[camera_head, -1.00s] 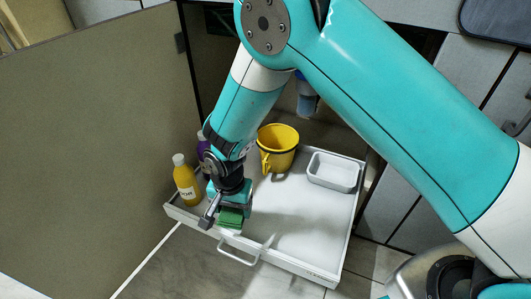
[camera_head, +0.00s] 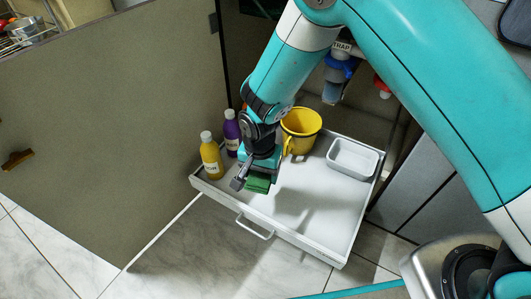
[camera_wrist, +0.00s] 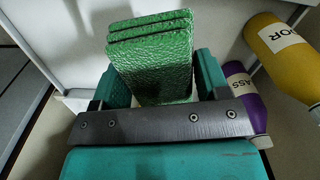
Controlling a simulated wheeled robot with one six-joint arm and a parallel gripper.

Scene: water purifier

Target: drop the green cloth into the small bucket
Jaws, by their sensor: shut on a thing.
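The green cloth (camera_head: 257,184), a folded stack of layers, is held between the fingers of my gripper (camera_head: 257,176). It also shows in the wrist view (camera_wrist: 152,62), pinched between the two teal fingers. My gripper is above the front left part of the white pull-out drawer (camera_head: 305,215). The small yellow bucket (camera_head: 300,127) stands upright at the back of the drawer, behind and to the right of my gripper. Its handle is on its left front side, and my arm passes just left of it.
A yellow bottle (camera_head: 211,160) and a purple bottle (camera_head: 232,134) stand at the drawer's left side, close to my gripper. A white tray (camera_head: 353,159) sits at the back right. The drawer's front right floor is clear. A cabinet door (camera_head: 110,120) stands open at left.

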